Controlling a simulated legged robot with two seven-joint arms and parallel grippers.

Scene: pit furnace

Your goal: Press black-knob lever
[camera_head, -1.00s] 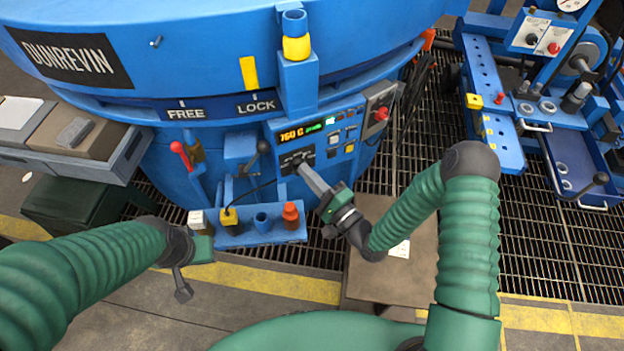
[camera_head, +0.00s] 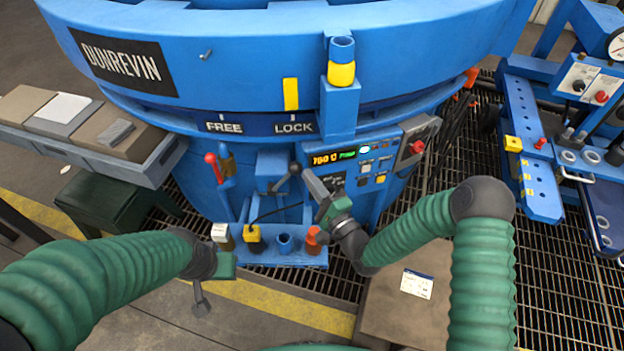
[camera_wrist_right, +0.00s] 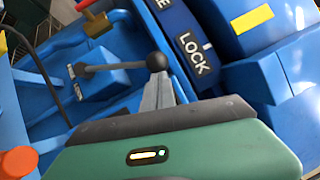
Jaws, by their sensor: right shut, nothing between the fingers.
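The black-knob lever has a dark round knob (camera_head: 295,168) on a grey rod, mounted on a blue bracket below the LOCK label. In the right wrist view the knob (camera_wrist_right: 157,61) sits right at the tips of my right gripper (camera_wrist_right: 158,85), with the rod running left from it. My right gripper (camera_head: 308,174) is shut and empty, its tips at or very near the knob; I cannot tell whether they touch. My left gripper (camera_head: 201,298) hangs low at the left, away from the furnace; its finger opening is unclear.
A red-knob lever (camera_head: 212,162) stands to the left. Below is a blue shelf (camera_head: 290,257) with an orange-red item (camera_head: 316,238) and other small items. The control panel (camera_head: 352,165) is just right of my right gripper. A brown box top (camera_head: 390,310) lies below my right arm.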

